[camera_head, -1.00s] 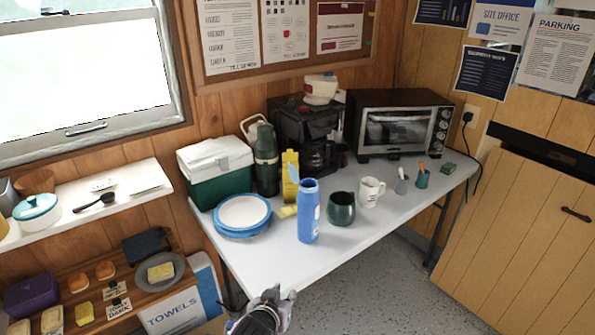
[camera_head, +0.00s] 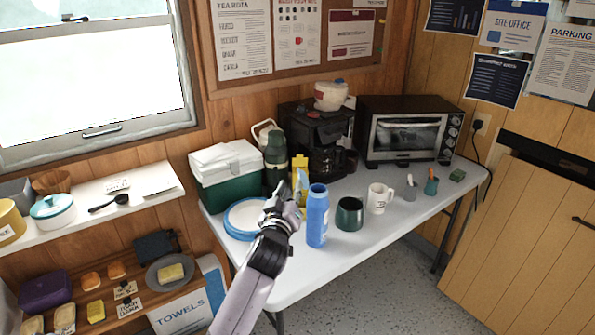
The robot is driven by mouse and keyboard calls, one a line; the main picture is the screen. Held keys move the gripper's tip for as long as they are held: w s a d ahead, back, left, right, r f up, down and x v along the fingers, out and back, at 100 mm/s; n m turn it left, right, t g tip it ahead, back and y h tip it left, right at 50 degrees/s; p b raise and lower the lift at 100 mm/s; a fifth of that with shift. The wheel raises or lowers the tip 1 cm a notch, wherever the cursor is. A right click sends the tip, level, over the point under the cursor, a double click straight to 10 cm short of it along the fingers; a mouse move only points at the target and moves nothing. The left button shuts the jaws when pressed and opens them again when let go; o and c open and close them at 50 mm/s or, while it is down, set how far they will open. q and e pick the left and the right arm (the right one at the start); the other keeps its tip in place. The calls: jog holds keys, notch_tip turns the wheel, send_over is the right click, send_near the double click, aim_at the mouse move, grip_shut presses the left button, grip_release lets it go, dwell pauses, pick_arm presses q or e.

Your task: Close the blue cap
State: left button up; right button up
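A tall blue bottle (camera_head: 317,220) stands upright on the white table. A light-blue piece (camera_head: 302,182) shows at the upper left of its mouth, in front of a yellow carton; it looks like the bottle's cap swung open, but it is small and partly hidden. My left gripper (camera_head: 284,197) is just left of the bottle's upper part, in front of the plates, and appears apart from the bottle. It holds nothing that I can see; its finger gap is unclear. My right gripper is not in view.
On the table (camera_head: 370,245), blue-rimmed plates (camera_head: 238,219) lie behind my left gripper. A dark green mug (camera_head: 349,214) and a white mug (camera_head: 378,198) stand right of the bottle. A cooler, flask, yellow carton (camera_head: 299,163), coffee maker and oven are behind. The front table strip is clear.

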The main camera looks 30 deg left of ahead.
aim_at(298, 171)
pick_arm(q)
jog(key=x, duration=0.9)
jog(key=shift+p, duration=0.3)
jog(key=shift+c, duration=0.3)
grip_shut()
